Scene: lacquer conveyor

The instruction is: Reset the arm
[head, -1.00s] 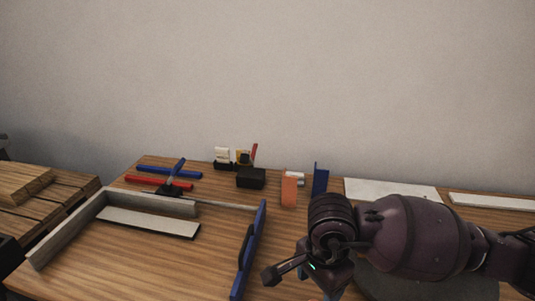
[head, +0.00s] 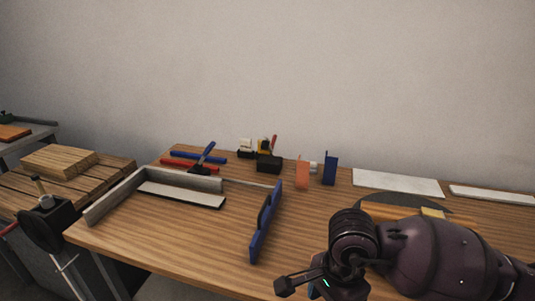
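My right arm comes in from the right edge of the head view and lies over the front right of the wooden table (head: 180,237). Its dark wrist is seen from above. My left arm and gripper are not in this view.
A blue upright board (head: 265,222) stands left of my arm. A grey rail (head: 180,179) and a white strip (head: 182,195) lie further left. Orange (head: 302,172) and blue blocks (head: 330,168) stand behind. White panels (head: 397,182) lie back right. Stacked planks (head: 58,162) stand left.

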